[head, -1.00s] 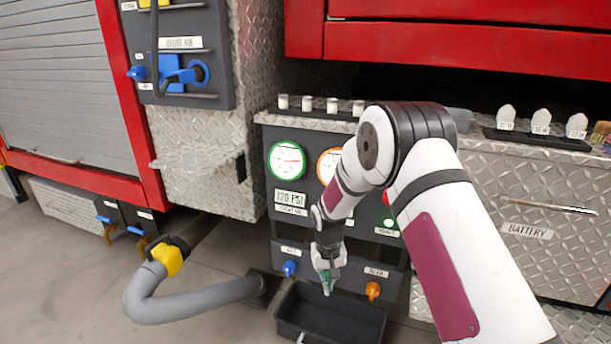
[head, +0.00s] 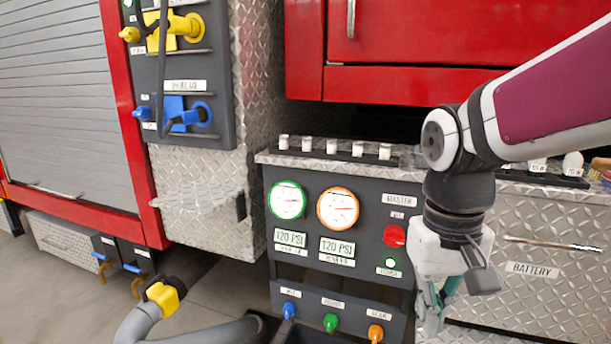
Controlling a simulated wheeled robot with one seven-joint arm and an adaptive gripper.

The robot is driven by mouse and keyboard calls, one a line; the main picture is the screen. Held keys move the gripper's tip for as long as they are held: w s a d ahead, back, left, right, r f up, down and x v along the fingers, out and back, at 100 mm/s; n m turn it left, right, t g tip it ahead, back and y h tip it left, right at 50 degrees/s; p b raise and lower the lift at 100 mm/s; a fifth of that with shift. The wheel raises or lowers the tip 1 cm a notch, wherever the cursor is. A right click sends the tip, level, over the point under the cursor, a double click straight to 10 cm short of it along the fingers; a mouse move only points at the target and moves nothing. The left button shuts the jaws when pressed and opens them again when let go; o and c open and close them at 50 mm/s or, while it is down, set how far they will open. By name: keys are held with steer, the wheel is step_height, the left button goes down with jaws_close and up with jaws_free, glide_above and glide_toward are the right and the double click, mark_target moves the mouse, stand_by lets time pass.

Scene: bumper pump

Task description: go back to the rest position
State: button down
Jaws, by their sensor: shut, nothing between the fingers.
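My gripper (head: 436,318) hangs at the right of the head view, pointing down, in front of the diamond-plate cabinet just right of the pump panel (head: 300,236). Its fingers are together and hold nothing. My arm comes in from the upper right and bends down at the wrist. The gripper appears apart from the panel and its controls, though the depth gap is hard to judge.
The panel carries a green-rimmed gauge (head: 287,201), an orange-rimmed gauge (head: 338,208), a red master switch (head: 393,236), and blue (head: 289,310), green (head: 330,323) and orange (head: 375,333) knobs. A grey hose (head: 190,328) with a yellow collar lies lower left.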

steer(key=s+d, duration=0.2)
steer(key=s, duration=1.7)
step_height(320, 180, up, 34)
steer(key=t+p, duration=0.4)
steer(key=p, duration=2.8)
steer(key=shift+s+d+y, duration=0.15)
steer(key=shift+d+y, duration=0.05)
steer(key=shift+y, duration=0.1)
